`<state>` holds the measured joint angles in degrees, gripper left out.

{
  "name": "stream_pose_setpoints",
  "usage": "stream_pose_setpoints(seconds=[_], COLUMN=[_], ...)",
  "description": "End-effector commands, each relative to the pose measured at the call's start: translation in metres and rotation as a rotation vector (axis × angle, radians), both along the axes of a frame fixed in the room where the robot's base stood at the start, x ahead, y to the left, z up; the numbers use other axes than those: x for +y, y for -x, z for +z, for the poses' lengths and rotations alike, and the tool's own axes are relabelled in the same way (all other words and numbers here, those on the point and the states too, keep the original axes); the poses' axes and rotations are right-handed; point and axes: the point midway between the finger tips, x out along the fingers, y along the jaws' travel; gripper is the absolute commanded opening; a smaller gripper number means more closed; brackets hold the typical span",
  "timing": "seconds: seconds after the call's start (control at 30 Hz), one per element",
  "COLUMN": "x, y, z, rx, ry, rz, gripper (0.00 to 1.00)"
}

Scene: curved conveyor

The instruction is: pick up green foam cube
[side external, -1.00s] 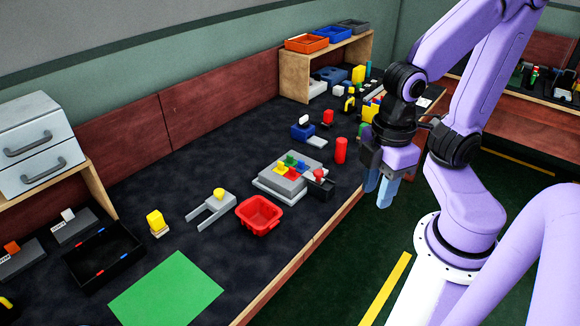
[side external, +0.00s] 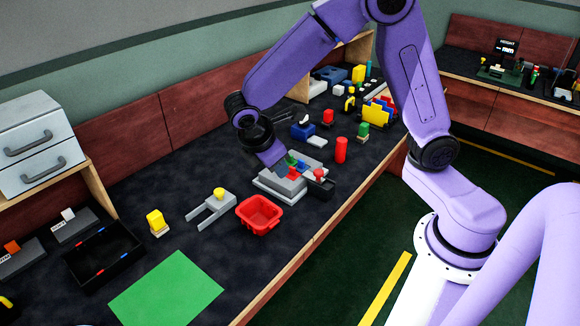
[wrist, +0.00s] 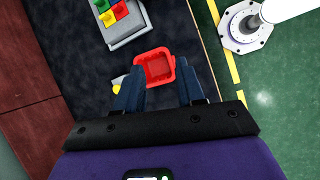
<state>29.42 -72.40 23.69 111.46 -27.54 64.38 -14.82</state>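A green block (side external: 363,128), which looks like the green foam cube, sits on a small pale base near the table's right edge in the side view. A smaller green piece (side external: 291,160) is among the coloured pieces on a grey block (side external: 276,188). In the wrist view, the grey block (wrist: 133,35) is at the top. My gripper (wrist: 160,90) is open, its dark blue fingers apart with nothing held between them. In the side view, my gripper is over or behind the grey block, away from the green block, and its fingertips are hard to make out.
A red tray (side external: 244,217) stands in front of the grey block. It shows between and beyond my fingers in the wrist view (wrist: 139,70). A red cylinder (side external: 341,150) stands near the green block. A flat green sheet (side external: 167,290) lies at the front left.

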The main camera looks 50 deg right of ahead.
Motion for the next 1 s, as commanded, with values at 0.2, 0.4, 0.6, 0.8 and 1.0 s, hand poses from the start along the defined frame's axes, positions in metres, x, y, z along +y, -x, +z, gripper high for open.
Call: stream_pose_setpoints(seconds=[0.2, 0.4, 0.6, 0.8, 1.0], x=[-0.019, -0.049, -0.085, -0.108, -0.123], y=[-0.073, -0.126, -0.160, -0.173, -0.175], z=[-0.037, -0.076, -0.116, -0.140, -0.148], rx=[0.056, 0.131, 0.216, 0.274, 0.289], ry=[0.198, 0.371, 0.521, 0.607, 0.625], rz=[0.046, 0.086, 0.118, 0.138, 0.141], gripper=[0.38, 0.38, 0.38, 0.38, 0.38])
